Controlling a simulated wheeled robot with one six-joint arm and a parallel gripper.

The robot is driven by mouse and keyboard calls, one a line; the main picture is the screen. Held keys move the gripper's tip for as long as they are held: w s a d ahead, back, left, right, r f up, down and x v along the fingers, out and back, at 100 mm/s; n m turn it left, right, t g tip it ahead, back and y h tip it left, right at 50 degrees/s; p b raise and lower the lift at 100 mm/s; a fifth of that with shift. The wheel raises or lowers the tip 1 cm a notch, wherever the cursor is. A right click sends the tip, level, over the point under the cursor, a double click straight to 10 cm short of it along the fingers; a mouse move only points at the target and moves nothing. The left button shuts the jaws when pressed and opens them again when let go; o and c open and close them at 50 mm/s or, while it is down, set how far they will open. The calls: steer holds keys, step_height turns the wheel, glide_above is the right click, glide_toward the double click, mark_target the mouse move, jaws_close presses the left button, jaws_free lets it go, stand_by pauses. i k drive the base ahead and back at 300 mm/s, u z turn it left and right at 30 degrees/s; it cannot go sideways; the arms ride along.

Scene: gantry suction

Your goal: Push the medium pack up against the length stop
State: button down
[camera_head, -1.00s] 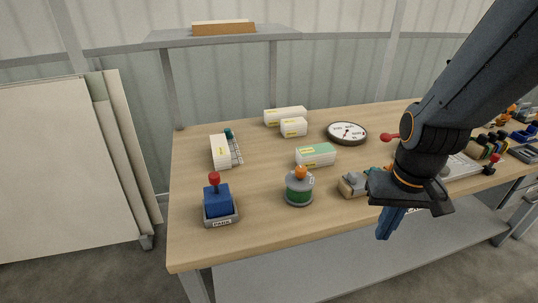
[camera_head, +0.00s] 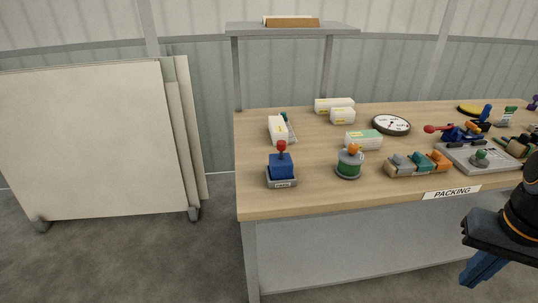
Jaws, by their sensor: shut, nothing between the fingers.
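Several white packs lie on the bench. One pack (camera_head: 278,130) lies lengthwise at the left beside a ruled grey strip (camera_head: 292,132). A small teal piece (camera_head: 284,116) stands at the far end of that strip and looks like the length stop. Whether the pack touches it is too small to tell. A green-topped pack (camera_head: 363,140) lies mid-bench; a longer (camera_head: 334,105) and a shorter white pack (camera_head: 342,116) lie behind. I cannot tell for certain which is the medium pack. My gripper (camera_head: 476,278) is shut and empty, pointing down in front of the bench, well away from the packs.
A blue block with a red knob (camera_head: 281,165) and a green spool with an orange knob (camera_head: 348,162) stand near the front edge. White panels (camera_head: 90,140) lean left of the bench, with open floor between.

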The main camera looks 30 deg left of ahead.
mark_target(277, 128)
steer(key=z, duration=0.05)
steer(key=k, duration=0.15)
steer(key=u, duration=1)
